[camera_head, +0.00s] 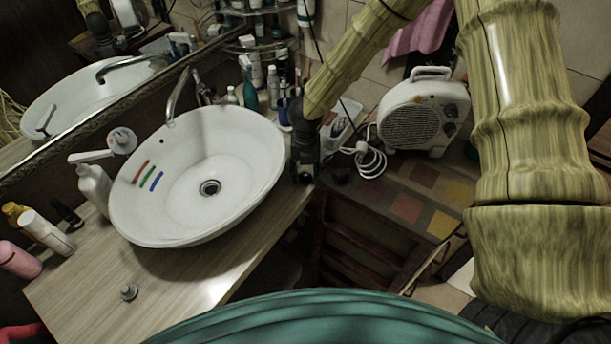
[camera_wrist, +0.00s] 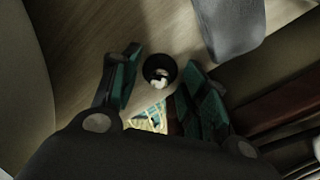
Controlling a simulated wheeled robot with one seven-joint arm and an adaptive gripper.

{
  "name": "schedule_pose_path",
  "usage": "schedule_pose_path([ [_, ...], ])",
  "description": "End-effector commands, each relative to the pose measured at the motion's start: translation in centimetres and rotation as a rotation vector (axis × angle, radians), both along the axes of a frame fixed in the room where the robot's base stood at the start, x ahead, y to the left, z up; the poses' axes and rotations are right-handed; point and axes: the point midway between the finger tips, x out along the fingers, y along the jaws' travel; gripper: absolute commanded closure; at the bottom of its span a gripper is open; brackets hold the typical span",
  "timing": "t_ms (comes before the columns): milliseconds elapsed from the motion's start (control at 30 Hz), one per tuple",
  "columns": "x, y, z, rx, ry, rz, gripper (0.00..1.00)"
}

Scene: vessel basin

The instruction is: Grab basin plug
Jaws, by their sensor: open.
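The basin plug (camera_head: 129,292) appears to be the small round grey metal piece on the wooden counter (camera_head: 185,283), in front of the basin and apart from it. The white oval basin (camera_head: 250,150) stands on the counter, with a dark round drain (camera_head: 210,187) at its bottom. My gripper (camera_head: 305,172) hangs pointing down at the basin's right side, far from the plug. In the wrist view my gripper (camera_wrist: 160,62) has its two teal-padded fingers spread, holding nothing. I do not make out the plug in the wrist view.
A dark round cup (camera_wrist: 160,68) with white bits inside shows between the fingers. Bottles (camera_head: 94,188) and tubes (camera_head: 47,232) stand at the counter's left. A faucet (camera_head: 181,95) rises behind the basin. A white heater (camera_head: 424,115) stands right. The counter around the plug is clear.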

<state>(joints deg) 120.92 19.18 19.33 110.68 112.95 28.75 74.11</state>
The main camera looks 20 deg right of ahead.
Motion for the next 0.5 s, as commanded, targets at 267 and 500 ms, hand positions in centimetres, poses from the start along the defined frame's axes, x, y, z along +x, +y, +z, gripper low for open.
schedule_pose_path([
  [267,-0.02,-0.02,-0.01,0.000,0.000,0.000,0.96],
  [500,-0.04,-0.02,-0.03,0.000,0.001,0.000,1.00],
])
